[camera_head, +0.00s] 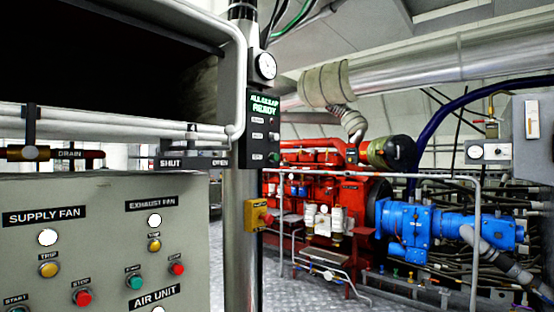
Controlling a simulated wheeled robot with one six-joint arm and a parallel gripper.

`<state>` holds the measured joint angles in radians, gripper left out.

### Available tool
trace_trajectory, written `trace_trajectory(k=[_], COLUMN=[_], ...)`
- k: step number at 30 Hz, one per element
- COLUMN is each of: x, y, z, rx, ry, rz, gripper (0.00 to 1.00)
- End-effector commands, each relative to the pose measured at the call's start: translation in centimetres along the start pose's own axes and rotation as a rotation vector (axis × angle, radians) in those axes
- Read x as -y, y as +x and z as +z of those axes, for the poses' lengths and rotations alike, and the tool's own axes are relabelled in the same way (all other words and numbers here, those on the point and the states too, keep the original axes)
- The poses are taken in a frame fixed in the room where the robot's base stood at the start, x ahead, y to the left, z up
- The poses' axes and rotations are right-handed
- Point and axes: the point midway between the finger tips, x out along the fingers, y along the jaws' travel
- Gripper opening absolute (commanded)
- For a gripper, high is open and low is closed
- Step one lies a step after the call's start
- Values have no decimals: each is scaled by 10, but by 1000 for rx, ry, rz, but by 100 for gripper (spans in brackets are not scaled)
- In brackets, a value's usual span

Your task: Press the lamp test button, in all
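No button that I can read as lamp test shows in the head camera view. A narrow black panel (257,146) on the grey column has a green lit display (264,106) that seems to end in "READY". Below the display are several small buttons or knobs, with labels too small to read. A grey control panel (100,190) at the lower left has white round lamps (48,237), yellow trip buttons (49,270), red stop buttons (177,268) and a green start button (134,283). Its lower part is cut off. My gripper is not in view.
A yellow box with a red knob (257,215) is fixed to the column (242,260). White pipes (110,122) cross the upper left. A railing (475,235) stands before a red engine (325,190) and blue pump (430,222). Some metal floor (300,292) is clear.

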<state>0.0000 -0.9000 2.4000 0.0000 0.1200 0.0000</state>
Motion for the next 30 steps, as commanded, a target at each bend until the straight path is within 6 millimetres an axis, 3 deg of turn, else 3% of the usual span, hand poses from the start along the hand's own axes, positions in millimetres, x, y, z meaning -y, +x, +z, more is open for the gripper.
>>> trace_trajectory(k=[1, 3, 30], x=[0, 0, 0], y=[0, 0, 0], z=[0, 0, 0], rx=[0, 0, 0], ry=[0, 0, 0], rz=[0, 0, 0], gripper=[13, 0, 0])
